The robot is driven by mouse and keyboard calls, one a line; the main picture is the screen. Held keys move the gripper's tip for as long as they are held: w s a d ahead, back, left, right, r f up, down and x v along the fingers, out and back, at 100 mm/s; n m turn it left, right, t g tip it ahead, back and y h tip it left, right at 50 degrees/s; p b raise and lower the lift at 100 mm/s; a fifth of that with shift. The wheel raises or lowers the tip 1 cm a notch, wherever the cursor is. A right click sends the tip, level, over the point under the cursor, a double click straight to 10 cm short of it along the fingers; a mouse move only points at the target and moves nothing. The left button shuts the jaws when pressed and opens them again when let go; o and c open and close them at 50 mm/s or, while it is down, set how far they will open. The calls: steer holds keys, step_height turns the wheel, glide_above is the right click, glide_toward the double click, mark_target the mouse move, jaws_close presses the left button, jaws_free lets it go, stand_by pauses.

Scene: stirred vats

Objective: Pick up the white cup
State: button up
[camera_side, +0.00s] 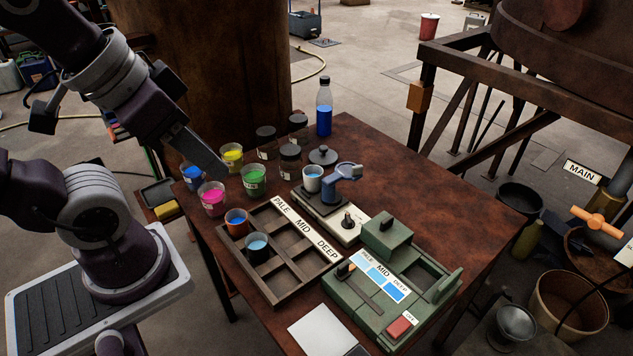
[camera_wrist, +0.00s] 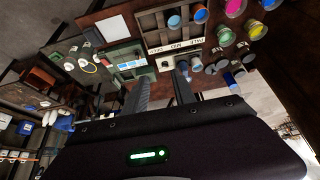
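A white cup (camera_side: 312,180) with pale blue liquid stands on the small stirrer (camera_side: 335,215), beside the stirrer's blue arm (camera_side: 347,171). My gripper (camera_side: 222,175) is above the table's left side, apart from the cup, near the yellow and green cups. In the wrist view my gripper (camera_wrist: 162,84) shows two dark fingers spread apart with nothing between them.
Yellow (camera_side: 232,158), green (camera_side: 253,182), pink (camera_side: 213,199) and blue (camera_side: 193,178) cups crowd the left. A wooden tray (camera_side: 282,292) holds two cups. Dark jars (camera_side: 266,142) and a blue bottle (camera_side: 324,112) stand behind. A green machine (camera_side: 385,290) is at front right. The right rear tabletop is clear.

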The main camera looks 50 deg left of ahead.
stand_by(0.4)
steer(key=o, duration=0.8)
steer(key=shift+o, duration=0.2)
steer(key=w+a+f+n+g+h, duration=0.1)
steer(key=w+f+n+g+h, duration=0.15)
steer(key=w+n, duration=0.4)
steer(key=w+a+f+n+g+h, duration=0.2)
steer(key=w+f+n+h, duration=0.15)
steer(key=w, duration=0.55)
steer(key=n+t+h, duration=0.4)
steer(key=n+t, duration=0.2)
steer(key=n, duration=0.9)
glide_toward(321, 177)
steer(key=x, duration=0.7)
steer(key=shift+w+a+f, duration=0.1)
steer(key=shift+w+f, duration=0.3)
steer(key=shift+w, duration=0.05)
